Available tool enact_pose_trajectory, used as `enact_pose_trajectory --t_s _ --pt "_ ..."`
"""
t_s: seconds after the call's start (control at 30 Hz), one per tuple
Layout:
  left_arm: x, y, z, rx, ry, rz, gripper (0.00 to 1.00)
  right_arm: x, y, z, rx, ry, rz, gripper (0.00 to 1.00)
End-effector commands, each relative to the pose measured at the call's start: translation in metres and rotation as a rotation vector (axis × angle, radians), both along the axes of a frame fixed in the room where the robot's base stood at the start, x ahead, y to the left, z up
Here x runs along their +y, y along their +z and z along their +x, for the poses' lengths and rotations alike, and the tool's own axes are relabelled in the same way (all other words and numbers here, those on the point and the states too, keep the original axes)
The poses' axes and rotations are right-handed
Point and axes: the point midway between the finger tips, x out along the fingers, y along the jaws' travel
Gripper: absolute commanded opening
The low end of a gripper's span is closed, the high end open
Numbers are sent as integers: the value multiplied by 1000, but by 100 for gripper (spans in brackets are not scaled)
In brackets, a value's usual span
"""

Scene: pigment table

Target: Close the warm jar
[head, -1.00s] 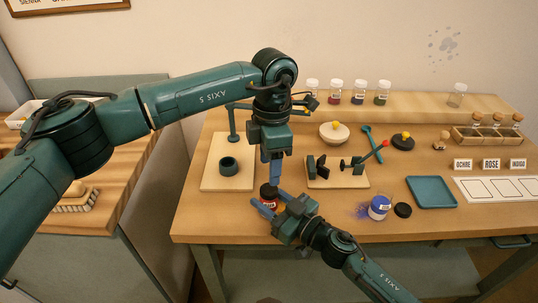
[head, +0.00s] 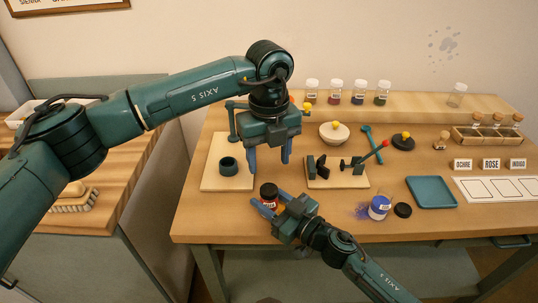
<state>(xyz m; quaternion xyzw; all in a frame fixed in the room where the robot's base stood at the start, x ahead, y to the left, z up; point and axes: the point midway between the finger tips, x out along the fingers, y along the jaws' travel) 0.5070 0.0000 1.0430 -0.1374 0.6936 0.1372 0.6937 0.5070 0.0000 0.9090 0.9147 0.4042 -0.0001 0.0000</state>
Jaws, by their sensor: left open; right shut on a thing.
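A small jar with a red body and a pale label (head: 268,201) stands near the table's front edge. A dark lid (head: 268,189) sits on its top; how tightly it is on cannot be told. My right gripper (head: 270,202) comes in from the lower right and is shut on this jar, with its fingers around the body. My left gripper (head: 268,158) is open and empty, with its fingers pointing down, above the jar and apart from it.
A board with a dark ring (head: 228,166) and post lies left. A clamp on a board (head: 337,174) stands right of my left gripper. A blue jar (head: 379,207) with spilled powder stands beside a loose dark lid (head: 403,210). A teal tray (head: 431,192) lies further right.

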Motion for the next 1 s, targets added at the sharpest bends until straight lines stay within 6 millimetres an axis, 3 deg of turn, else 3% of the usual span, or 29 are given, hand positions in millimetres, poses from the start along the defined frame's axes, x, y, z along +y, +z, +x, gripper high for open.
enact_pose_trajectory --t_s 0.37,0.8,1.0 --pt "0 -4 0 1 3 1 54 0 0 0 0 0 0 0" --pt "0 -64 0 3 4 1 54 0 0 0 0 0 0 0" --pt "0 -79 0 0 3 0 54 0 0 0 0 0 0 0"
